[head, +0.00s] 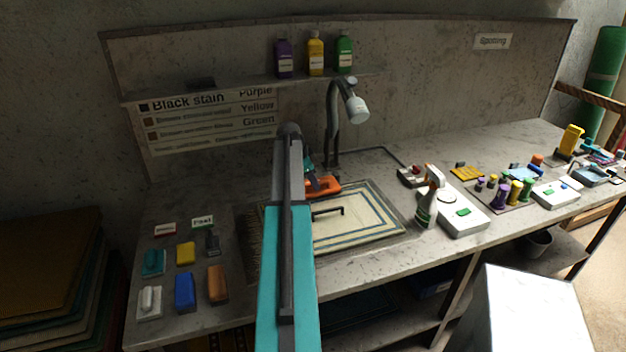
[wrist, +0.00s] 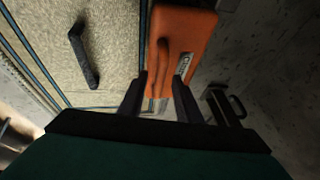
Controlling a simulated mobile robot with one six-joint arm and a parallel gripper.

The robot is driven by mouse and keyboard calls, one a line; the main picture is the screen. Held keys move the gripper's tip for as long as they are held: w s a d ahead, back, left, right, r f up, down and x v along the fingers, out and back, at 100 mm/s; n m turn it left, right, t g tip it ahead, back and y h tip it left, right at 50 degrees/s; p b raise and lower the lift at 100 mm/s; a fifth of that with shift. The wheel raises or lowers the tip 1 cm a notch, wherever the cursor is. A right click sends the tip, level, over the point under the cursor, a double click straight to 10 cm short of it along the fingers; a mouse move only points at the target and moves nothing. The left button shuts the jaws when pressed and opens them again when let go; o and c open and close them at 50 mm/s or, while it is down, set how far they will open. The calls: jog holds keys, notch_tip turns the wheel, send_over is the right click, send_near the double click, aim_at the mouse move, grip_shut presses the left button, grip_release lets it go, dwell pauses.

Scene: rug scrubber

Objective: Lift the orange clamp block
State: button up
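The orange clamp block (head: 323,187) sits at the back edge of the framed rug on the bench. In the wrist view the orange clamp block (wrist: 182,38) lies just beyond my fingers, with a raised bar and a pale label on its face. My gripper (wrist: 161,82) is open, its two dark fingers apart. The right finger overlaps the block's near part in the picture; I cannot tell whether either finger touches it. In the head view my arm hides most of my gripper.
The rug (head: 365,222) has a dark handle-like piece (head: 328,211) on it, left of the block in the wrist view (wrist: 83,55). A tap (head: 335,120) stands behind. A spray bottle (head: 428,200) and a white scale-like box (head: 463,215) stand to the right. Brushes and sponges lie left.

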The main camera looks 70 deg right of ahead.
jog(key=shift+c, duration=0.4)
grip_shut()
jog(key=shift+w+r, duration=0.1)
jog(key=shift+w, duration=0.05)
